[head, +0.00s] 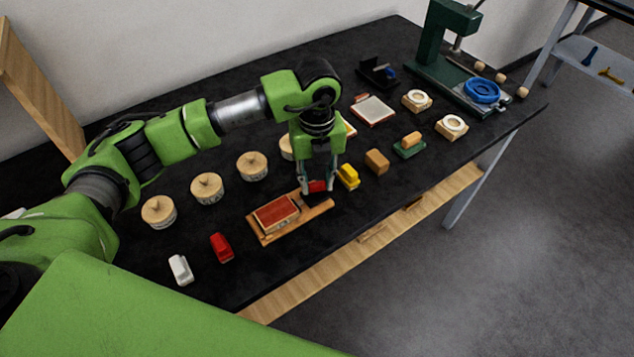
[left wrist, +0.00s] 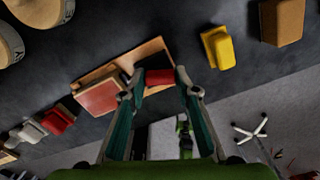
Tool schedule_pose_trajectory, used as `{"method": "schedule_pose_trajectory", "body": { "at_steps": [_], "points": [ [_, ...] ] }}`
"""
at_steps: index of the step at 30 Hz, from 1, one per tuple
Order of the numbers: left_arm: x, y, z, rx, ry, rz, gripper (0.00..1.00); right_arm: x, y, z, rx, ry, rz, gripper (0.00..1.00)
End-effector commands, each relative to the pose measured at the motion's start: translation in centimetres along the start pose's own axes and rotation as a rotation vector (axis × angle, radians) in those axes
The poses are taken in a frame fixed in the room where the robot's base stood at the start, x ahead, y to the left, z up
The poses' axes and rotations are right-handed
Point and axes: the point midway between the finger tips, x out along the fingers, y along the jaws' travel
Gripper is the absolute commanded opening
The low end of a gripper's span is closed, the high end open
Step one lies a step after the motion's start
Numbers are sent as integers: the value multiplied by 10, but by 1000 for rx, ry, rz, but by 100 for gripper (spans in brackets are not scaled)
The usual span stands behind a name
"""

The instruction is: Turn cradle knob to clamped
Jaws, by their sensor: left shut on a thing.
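The cradle is a wooden board (head: 304,218) with a red-topped block (head: 276,213) on its left part. It also shows in the left wrist view (left wrist: 150,51). A small red piece, which looks like the cradle knob (head: 317,186), is at the board's right end, beside a black part. My left gripper (head: 317,189) points down over that end. In the left wrist view, its fingertips (left wrist: 158,82) are on either side of the red knob (left wrist: 159,76) and shut on it. The knob's markings and exact setting cannot be read. My right gripper is not in view.
A yellow toy-like block (head: 347,177) stands close right of the gripper, with a brown block (head: 376,162) beyond. Red (head: 222,247) and white (head: 180,269) pieces lie left of the cradle. Round wooden lidded pots (head: 207,188) stand behind. A green press (head: 440,50) is at the far right.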

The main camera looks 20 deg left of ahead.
Motion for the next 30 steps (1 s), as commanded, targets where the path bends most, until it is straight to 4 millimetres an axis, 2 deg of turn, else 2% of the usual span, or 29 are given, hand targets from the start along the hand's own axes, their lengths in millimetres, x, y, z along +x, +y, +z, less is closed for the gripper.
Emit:
{"method": "schedule_pose_trajectory", "body": {
  "at_steps": [13, 30],
  "points": [
    [-1, 0, 1, -302, -3, -3, 8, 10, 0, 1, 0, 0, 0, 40],
    [-2, 0, 1, -383, -4, -3, 8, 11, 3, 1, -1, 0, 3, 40]
  ]
}}
